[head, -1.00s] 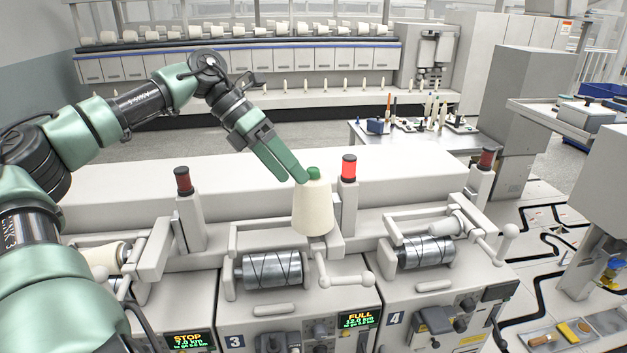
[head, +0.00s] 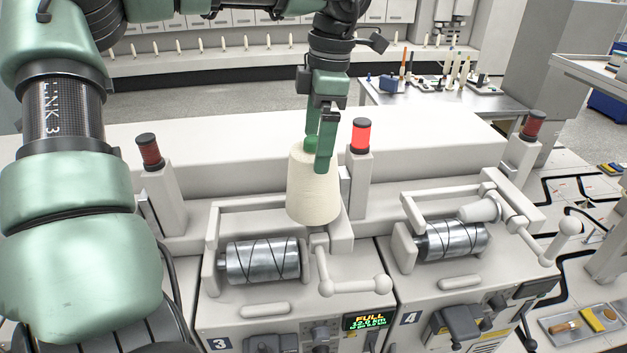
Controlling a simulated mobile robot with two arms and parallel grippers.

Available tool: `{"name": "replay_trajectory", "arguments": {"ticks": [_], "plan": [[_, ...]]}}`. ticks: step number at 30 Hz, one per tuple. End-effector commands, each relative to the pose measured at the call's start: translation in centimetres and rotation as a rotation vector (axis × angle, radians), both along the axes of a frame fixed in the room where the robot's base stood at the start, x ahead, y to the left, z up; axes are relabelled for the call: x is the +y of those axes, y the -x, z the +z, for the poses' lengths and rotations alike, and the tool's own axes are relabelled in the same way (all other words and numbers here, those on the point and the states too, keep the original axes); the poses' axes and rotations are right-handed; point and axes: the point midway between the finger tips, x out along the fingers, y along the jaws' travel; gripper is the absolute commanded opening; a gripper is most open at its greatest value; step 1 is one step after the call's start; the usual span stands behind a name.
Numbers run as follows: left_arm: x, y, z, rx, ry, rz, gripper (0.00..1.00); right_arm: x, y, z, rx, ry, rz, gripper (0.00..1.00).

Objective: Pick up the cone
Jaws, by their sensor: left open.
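A cream cone (head: 314,196) of yarn stands on station 3 of the winding machine, above the grooved metal drum (head: 262,261). A green tip (head: 311,143) shows at its top. My left gripper (head: 318,158) points down at the cone's top, its green fingers open. One finger is in front of the cone's upper right side and the other is by the green tip. I cannot tell whether the fingers touch the cone. My right gripper is not in view.
A lit red lamp (head: 361,136) stands close to the right of the cone. A cradle arm with a ball handle (head: 381,284) is in front. Station 3's display (head: 368,321) reads FULL. Station 4 has its own drum (head: 451,240) and a slim bobbin (head: 480,209).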

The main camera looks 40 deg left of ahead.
Motion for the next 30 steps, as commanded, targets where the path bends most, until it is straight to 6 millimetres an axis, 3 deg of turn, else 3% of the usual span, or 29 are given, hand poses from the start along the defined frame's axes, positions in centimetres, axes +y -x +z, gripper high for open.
{"name": "replay_trajectory", "arguments": {"ticks": [6,12,18,20,27,30], "plan": [[0.6,0.8,-2.6,0.005,0.005,-0.001,1.00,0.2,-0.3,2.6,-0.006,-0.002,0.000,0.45],[0.7,0.8,-4.8,0.000,0.003,0.002,1.00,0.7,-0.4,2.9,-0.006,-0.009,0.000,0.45],[0.8,0.8,-4.9,-0.002,0.002,0.003,1.00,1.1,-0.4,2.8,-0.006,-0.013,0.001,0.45],[0.8,0.8,-4.9,-0.003,0.002,0.003,0.89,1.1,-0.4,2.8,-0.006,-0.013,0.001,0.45],[0.8,0.7,-4.9,-0.003,0.002,0.003,0.22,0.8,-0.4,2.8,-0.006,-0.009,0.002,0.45],[0.8,0.7,-4.8,-0.004,0.001,0.003,0.19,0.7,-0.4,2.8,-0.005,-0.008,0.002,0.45]]}}
